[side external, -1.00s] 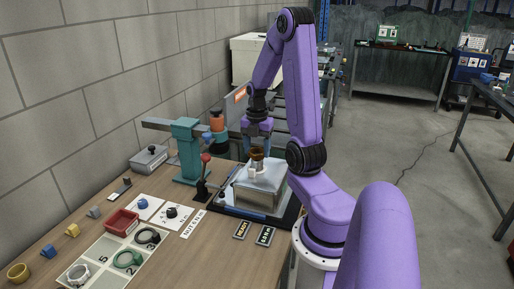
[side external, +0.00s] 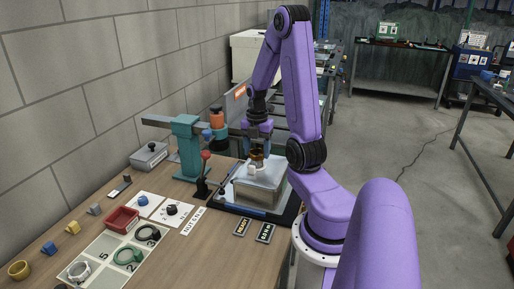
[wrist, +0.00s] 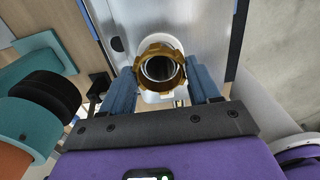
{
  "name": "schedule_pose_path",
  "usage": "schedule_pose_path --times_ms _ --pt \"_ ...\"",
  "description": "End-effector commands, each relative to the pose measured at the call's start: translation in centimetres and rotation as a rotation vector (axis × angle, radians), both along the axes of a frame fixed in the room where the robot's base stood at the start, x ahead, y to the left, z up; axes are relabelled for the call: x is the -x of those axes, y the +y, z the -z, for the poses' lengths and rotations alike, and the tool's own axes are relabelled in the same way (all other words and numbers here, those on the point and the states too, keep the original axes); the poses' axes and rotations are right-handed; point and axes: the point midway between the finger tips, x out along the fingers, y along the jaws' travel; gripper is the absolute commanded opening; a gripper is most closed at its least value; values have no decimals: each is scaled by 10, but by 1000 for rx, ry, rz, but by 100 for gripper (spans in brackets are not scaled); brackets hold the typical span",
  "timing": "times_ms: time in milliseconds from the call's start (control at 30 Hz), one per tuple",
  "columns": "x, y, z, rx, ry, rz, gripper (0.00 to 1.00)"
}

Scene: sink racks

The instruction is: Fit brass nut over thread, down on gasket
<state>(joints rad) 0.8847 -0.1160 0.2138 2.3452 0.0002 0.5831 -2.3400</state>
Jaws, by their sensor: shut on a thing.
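The brass nut (wrist: 160,47) is an amber-brown ring with a notched rim. My gripper (wrist: 161,88) is shut on it, with a blue finger on either side. The nut also shows in the side external view (side external: 257,155), between the fingertips of my gripper (side external: 257,151). The nut is at the top of a white upright fitting (side external: 256,168) on the metal sink block (side external: 262,187). Through the nut's opening I see a pale ring with a dark bore, roughly centred. I cannot tell how far the nut is over the thread. The gasket is not clearly visible.
A teal stand (side external: 188,150) with a horizontal arm and a red-knobbed lever (side external: 205,165) stand left of the sink block. A red tray (side external: 122,219) and a compartment board with several rings are at front left.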

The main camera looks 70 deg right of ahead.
Motion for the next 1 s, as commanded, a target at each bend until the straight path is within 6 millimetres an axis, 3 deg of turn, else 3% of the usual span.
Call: schedule_pose_path --times_ms 1000 --pt "0 0 22 0 0 0 28"
